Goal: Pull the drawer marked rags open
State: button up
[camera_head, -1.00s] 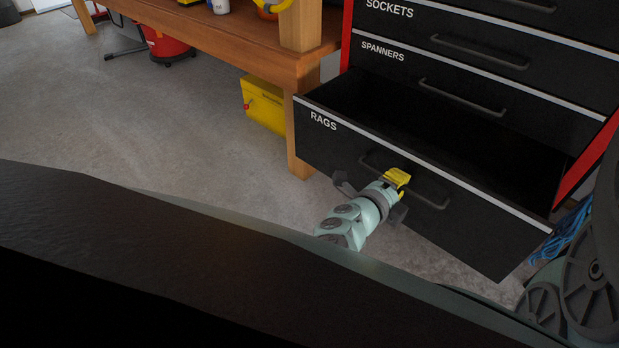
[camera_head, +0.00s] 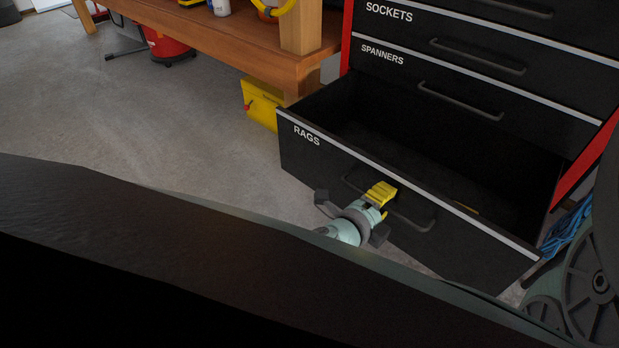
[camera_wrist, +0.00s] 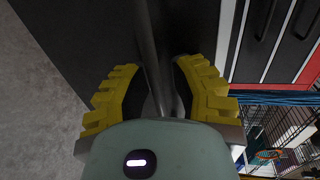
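The black drawer marked RAGS (camera_head: 300,165) is the lowest in the cabinet and stands well out from it, its inside mostly dark and empty-looking. Its bar handle (camera_head: 415,222) is on the front face. My gripper (camera_head: 382,200) is at the left part of this handle, with yellow fingers on both sides of the bar. In the wrist view the handle bar (camera_wrist: 150,40) runs between the two yellow fingers of my gripper (camera_wrist: 160,85), whose dark inner pads lie against it. The exact contact is partly hidden.
The drawers marked SPANNERS (camera_head: 400,72) and SOCKETS (camera_head: 420,25) above are shut. A wooden workbench (camera_head: 230,45) and a yellow box (camera_head: 261,105) stand to the left. A blue cable (camera_head: 568,235) is at the right. The floor (camera_head: 150,130) at left is clear.

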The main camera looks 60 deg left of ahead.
jog(key=shift+o, duration=1.3)
jog(key=v, duration=1.2)
jog(key=shift+r, duration=0.1)
